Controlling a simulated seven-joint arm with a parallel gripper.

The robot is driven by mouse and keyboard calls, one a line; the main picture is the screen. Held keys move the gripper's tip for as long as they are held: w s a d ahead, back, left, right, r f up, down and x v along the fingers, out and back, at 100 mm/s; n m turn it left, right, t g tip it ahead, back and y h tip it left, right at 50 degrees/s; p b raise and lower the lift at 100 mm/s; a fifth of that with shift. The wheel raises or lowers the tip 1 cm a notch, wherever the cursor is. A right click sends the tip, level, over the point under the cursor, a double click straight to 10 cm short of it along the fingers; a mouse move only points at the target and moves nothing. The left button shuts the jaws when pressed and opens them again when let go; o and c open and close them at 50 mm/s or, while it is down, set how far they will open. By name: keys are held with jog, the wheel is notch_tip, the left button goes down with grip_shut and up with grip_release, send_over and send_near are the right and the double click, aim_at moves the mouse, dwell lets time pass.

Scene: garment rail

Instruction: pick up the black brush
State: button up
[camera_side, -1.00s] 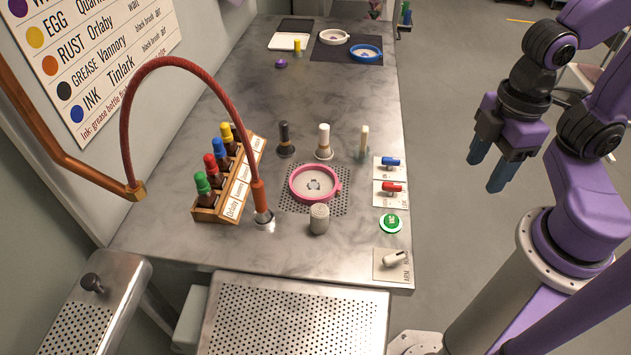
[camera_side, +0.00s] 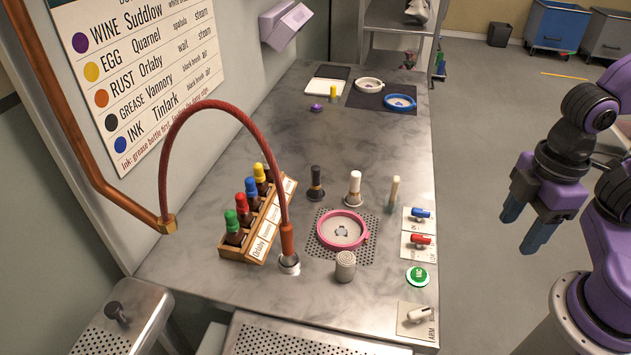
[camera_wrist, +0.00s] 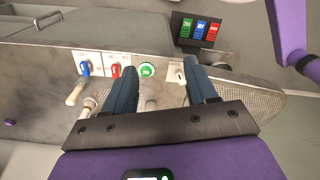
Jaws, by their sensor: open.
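The black brush (camera_side: 316,184) stands upright on the grey marbled table, handle up, in the side view. It is left of the white brush (camera_side: 354,188) and behind the pink-rimmed hoop. My gripper (camera_side: 527,232) is open and empty, out to the right beyond the table's right edge, well apart from the black brush. In the wrist view my gripper's two blue fingers (camera_wrist: 163,88) are spread with nothing between them. I cannot make out the black brush in the wrist view.
Bottles in a wooden rack (camera_side: 262,218) and an arching red hose (camera_side: 205,104) stand left of the brush. The pink hoop (camera_side: 342,230), a metal shaker (camera_side: 345,266) and a slim pale-handled tool (camera_side: 394,192) are nearby. Switches and a green button (camera_side: 417,277) line the right edge.

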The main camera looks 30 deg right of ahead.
jog(key=r+n, duration=0.2)
jog(key=n, duration=0.7)
send_over(315, 177)
jog(key=w, duration=0.1)
jog(key=f, duration=1.2)
jog(key=shift+w+d, duration=0.1)
jog(key=shift+d, duration=0.15)
jog(key=shift+d+f, duration=0.1)
jog(key=shift+f, duration=2.5)
grip_shut()
